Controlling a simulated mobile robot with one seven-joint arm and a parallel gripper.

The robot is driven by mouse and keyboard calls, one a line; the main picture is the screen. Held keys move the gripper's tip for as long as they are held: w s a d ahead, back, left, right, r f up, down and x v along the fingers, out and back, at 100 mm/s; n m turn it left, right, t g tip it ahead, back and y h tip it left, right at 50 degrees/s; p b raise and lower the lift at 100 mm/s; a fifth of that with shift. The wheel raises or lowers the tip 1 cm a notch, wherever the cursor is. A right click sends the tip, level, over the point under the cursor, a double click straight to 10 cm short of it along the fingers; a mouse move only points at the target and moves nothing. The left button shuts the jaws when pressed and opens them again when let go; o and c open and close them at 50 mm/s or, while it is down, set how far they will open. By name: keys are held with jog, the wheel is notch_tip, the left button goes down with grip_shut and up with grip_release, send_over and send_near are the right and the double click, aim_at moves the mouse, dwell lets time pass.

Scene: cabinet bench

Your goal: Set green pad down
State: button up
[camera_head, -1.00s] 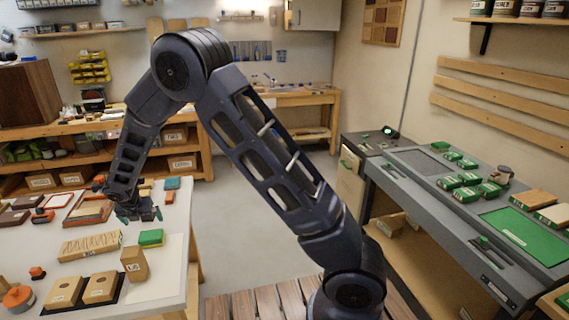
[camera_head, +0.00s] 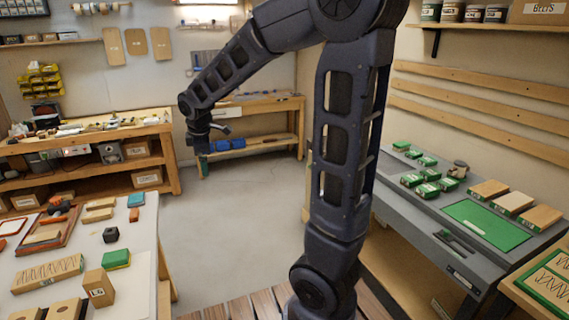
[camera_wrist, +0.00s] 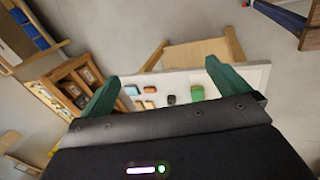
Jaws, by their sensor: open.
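A green pad (camera_head: 117,258) lies on the white-topped table (camera_head: 145,275) at the left, near its right edge. A green block, which looks like the same pad, shows small in the wrist view (camera_wrist: 197,93). My gripper (camera_head: 203,168) is raised over the open floor, beyond and to the right of that table. In the wrist view, its two teal fingers (camera_wrist: 162,72) are spread wide with nothing between them but the distant table. More green-labelled packs (camera_head: 428,185) and a flat green panel (camera_head: 487,225) are on the grey bench at the right.
A small dark block (camera_head: 110,235), a teal block (camera_head: 136,200) and an upright tan box (camera_head: 98,287) stand around the pad. A wooden workbench (camera_head: 90,130) lines the back wall. Open floor (camera_head: 230,215) separates the table from the grey bench.

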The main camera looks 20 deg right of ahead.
jog(key=s+d+r+m, duration=0.2)
jog(key=s+d+m, duration=0.6)
jog(key=s, duration=0.3)
jog(key=s+d+r+m, duration=0.2)
jog(key=s+d+m, duration=0.7)
jog(key=s+d, duration=0.2)
jog(key=shift+s+d+r+t, duration=0.15)
jog(key=shift+s+t, duration=0.15)
